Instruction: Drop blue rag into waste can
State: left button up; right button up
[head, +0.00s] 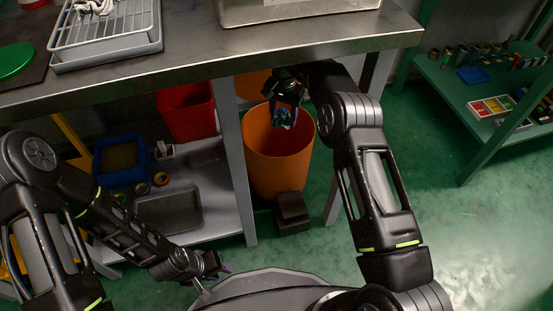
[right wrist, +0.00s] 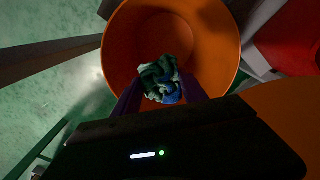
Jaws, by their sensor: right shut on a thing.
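The orange waste can (head: 280,172) stands on the floor below the edge of the steel bench; its open mouth fills the upper middle of the right wrist view (right wrist: 118,45). My right gripper (head: 284,114) is shut on a crumpled rag (right wrist: 160,80) with blue, dark green and whitish patches. The rag is over the can's mouth in both views; its exact height against the rim is hard to tell. The visible inside of the can looks empty. My left gripper (head: 218,268) is low at the left, away from the can, and its fingers are too small to read.
The steel bench top (head: 200,55) overhangs the can. A grey bench leg (head: 236,165) stands close left of it. A small black box (head: 291,213) sits in front of it. A red bin (head: 187,112) and blue bin (head: 120,160) are on the lower shelf.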

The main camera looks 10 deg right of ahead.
jog(key=shift+f+b, duration=0.9)
jog(key=shift+f, duration=0.9)
jog(key=o, duration=1.4)
jog(key=shift+r, duration=0.1)
notch_tip(320, 180, up, 8)
jog(key=p, duration=0.3)
jog(key=shift+f, duration=0.2)
